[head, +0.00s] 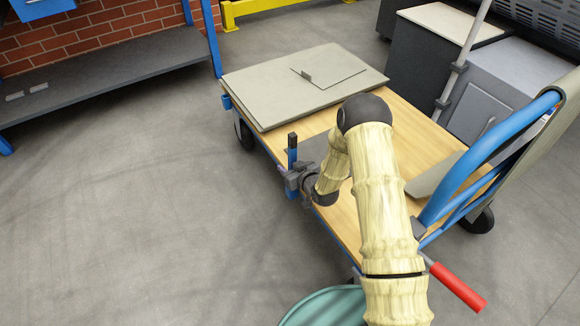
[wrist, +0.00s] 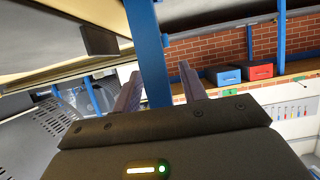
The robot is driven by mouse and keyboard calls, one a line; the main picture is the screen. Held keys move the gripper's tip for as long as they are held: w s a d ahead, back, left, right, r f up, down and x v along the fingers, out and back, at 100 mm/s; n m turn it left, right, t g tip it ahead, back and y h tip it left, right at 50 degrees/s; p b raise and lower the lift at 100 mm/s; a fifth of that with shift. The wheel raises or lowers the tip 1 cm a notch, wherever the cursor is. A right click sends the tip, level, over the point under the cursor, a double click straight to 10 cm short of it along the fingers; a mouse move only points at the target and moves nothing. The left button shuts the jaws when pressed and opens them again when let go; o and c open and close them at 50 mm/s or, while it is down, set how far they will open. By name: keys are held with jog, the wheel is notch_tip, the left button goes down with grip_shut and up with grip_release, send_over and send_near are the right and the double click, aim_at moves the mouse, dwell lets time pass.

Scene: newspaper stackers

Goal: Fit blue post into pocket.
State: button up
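The blue post (head: 292,152) stands upright beside the left edge of the cart, with a dark top end. In the wrist view the post (wrist: 148,50) rises between the two fingers of my gripper (wrist: 160,75). The left finger overlaps or touches the post's edge, and a gap shows between the post and the right finger. In the head view my gripper (head: 292,178) is around the post's middle, and some blue shows below it. The post's foot is partly hidden by my gripper. I cannot make out the pocket in either view.
The cart's wooden deck (head: 415,125) bears a large grey-green board (head: 265,85) at its far end. A blue push handle (head: 490,140) rises at the right. Grey cabinets (head: 500,85) stand behind. The floor (head: 130,210) left of the cart is clear.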

jog(key=shift+r, duration=0.2)
jog(key=p+v, duration=0.4)
jog(key=v, duration=0.8)
jog(key=shift+f, duration=0.1)
dwell(0.3)
jog(key=s+d+r+m+g+h, duration=0.35)
jog(key=d+r+h, duration=0.25)
jog(key=d+r, duration=0.45)
jog(key=s+d+r+m+g, duration=0.1)
jog(key=s+r+g, duration=0.1)
jog(key=s+r, duration=0.3)
jog(key=s+d+r+m+g+h, duration=0.1)
jog(key=s+r+m+g, duration=0.1)
jog(key=s+r, duration=0.4)
jog(key=s+g, duration=0.1)
jog(key=s, duration=0.3)
jog(key=shift+s, duration=0.4)
